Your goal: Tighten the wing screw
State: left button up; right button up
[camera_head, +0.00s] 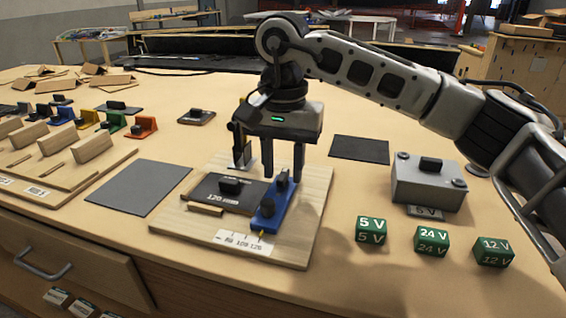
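My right gripper (283,172) points down over the wooden board (292,245). Its fingers are apart, with a visible gap between them. A blue clamp block (266,222) stands on the board's right side, at the edge of a dark plate (215,192) marked 120 mm. A dark upright piece on the block, which looks like the wing screw (282,181), shows below and between the fingertips. I cannot tell whether the fingers touch it. A second black knob (268,208) sits nearer the front of the block. My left gripper is not in view.
A grey box (428,188) stands at the right, with green blocks marked 5 V (371,229), 24 V (432,238) and 12 V (494,250) in front. A grey mat (138,187) lies left of the board. Coloured clamps and wooden trays (60,190) fill the far left.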

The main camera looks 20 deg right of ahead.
jog(key=shift+c, duration=0.3)
grip_shut()
jog(key=shift+m, duration=0.4)
jog(key=m, duration=0.5)
jog(key=shift+m, duration=0.3)
jog(key=m, duration=0.6)
jog(key=shift+r+b, duration=0.1)
jog(key=shift+b, duration=0.3)
jog(key=m, duration=0.6)
jog(key=shift+w+r+m, duration=0.1)
jog(key=shift+m, duration=0.2)
jog(key=m, duration=0.6)
jog(key=shift+b, duration=0.3)
jog(key=shift+m, duration=0.3)
